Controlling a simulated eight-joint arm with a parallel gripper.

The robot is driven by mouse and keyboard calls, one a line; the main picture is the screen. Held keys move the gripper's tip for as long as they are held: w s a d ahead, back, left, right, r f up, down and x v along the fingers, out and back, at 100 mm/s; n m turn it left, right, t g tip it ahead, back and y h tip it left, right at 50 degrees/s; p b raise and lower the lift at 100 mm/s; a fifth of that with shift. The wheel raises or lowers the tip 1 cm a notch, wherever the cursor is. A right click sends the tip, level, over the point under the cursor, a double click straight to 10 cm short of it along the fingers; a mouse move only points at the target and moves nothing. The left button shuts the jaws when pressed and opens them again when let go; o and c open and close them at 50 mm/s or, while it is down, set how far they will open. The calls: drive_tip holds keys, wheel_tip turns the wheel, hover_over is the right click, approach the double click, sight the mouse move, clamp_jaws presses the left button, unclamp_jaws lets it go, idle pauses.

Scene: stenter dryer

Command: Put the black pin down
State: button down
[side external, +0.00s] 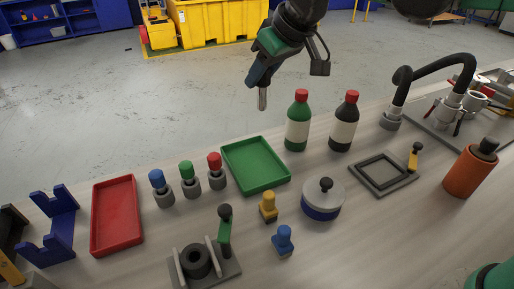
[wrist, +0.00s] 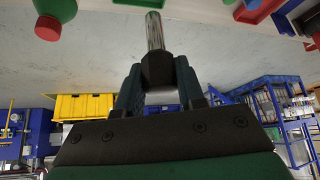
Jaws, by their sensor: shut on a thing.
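My gripper (side external: 258,80) is above and behind the far edge of the table in the side external view. It is shut on the black pin, whose metal shaft (side external: 262,99) points down, clear of the table. In the wrist view, my gripper (wrist: 158,78) closes on the pin's black head (wrist: 157,68), and the bright shaft (wrist: 154,30) sticks out beyond the fingers. In the side external view the pin's head is mostly hidden by the fingers. A green tray (side external: 235,147) and a red tray (side external: 96,222) lie empty on the table.
Blue-, green- and red-topped pegs (side external: 190,181) stand left of the green tray. A green bottle (side external: 297,130) and a dark bottle (side external: 343,125) stand right of it. A lidded pot (side external: 322,205), a grey frame (side external: 368,183) and an orange cylinder (side external: 467,172) occupy the right side.

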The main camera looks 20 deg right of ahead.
wheel_tip(320, 180, down, 16)
drive_tip(key=shift+f, duration=0.2)
drive_tip(key=shift+f, duration=0.1)
idle(0.3)
drive_tip(key=c, duration=0.5)
unclamp_jaws()
drive_tip(key=shift+c, duration=0.2)
drive_tip(key=v, duration=1.2)
drive_tip(key=s+d+f+m+t+h, duration=0.1)
drive_tip(key=s+d+m, duration=0.3)
drive_tip(key=s+d, duration=0.4)
drive_tip(key=d+h, duration=0.1)
drive_tip(key=d, duration=0.3)
drive_tip(key=shift+m, duration=0.3)
